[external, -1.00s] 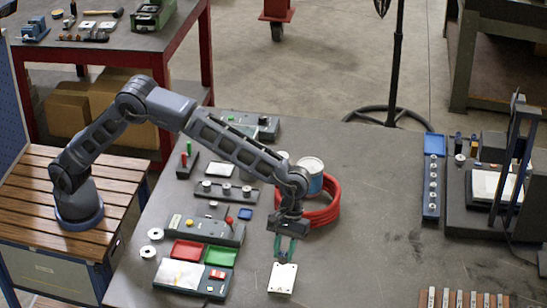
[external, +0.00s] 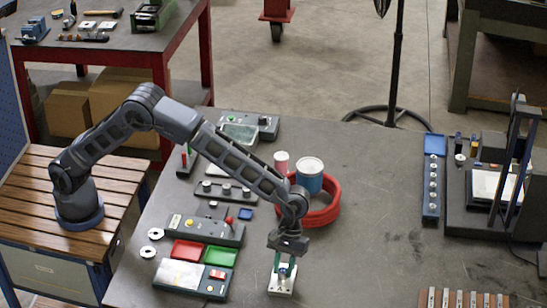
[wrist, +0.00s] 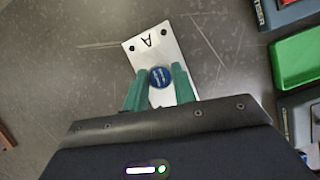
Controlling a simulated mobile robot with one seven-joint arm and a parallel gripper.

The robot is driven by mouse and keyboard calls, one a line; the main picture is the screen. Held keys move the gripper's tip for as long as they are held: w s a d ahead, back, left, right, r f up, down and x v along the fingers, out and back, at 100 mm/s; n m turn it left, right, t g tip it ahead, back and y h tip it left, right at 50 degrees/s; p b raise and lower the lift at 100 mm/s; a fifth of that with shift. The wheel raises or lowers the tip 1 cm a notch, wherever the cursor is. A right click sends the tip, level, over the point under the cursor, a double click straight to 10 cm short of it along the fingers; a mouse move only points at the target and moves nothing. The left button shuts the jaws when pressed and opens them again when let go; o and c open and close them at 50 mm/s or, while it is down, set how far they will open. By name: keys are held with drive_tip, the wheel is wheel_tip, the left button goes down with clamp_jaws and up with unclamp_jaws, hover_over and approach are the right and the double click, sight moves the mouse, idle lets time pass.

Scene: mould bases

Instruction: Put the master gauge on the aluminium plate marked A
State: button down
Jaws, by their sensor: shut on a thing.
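The aluminium plate (external: 281,290) lies flat on the grey table near its front. In the wrist view the plate (wrist: 167,48) carries a black letter A at its far end and dark holes in its corners. My gripper (external: 284,270) points down over the plate. In the wrist view its green fingers (wrist: 160,88) are shut on the master gauge, whose round blue top (wrist: 160,77) shows between them. The gauge is over the middle of the plate; I cannot tell whether it touches it. Its lower part is hidden.
A red coiled hose (external: 326,212) and a blue-sided can (external: 309,178) stand behind my gripper. A red tray (external: 187,250) and a green tray (external: 220,257) lie to the left.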

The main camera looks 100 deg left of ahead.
drive_tip(key=c, duration=1.1)
unclamp_jaws()
drive_tip(key=shift+f, duration=0.1)
drive_tip(key=shift+c, duration=0.2)
drive_tip(key=s+v, duration=0.1)
drive_tip(key=v, duration=1.1)
drive_tip(key=s+a+r+m+t+y, duration=0.1)
drive_tip(key=s+a+r+m, duration=0.1)
drive_tip(key=s+a+r, duration=0.35)
drive_tip(key=s+a+r+m+t, duration=0.1)
drive_tip(key=s+a+r+m, duration=0.2)
drive_tip(key=s+r, duration=0.55)
drive_tip(key=s+a+r+m+y, duration=0.1)
drive_tip(key=s+a+r+m, duration=0.2)
drive_tip(key=s, duration=0.8)
drive_tip(key=s+a+f+m+t, duration=0.1)
drive_tip(key=s+a+f+m, duration=0.1)
drive_tip(key=s, duration=0.8)
drive_tip(key=s+a+f+m+t+y, duration=0.1)
drive_tip(key=s+a+f+m, duration=0.1)
drive_tip(key=s, duration=0.9)
drive_tip(key=s+a+f+m+t+y, duration=0.1)
drive_tip(key=s+a+f+m, duration=0.2)
drive_tip(key=s, duration=0.8)
drive_tip(key=shift+a+m, duration=0.4)
drive_tip(key=shift+a, duration=0.4)
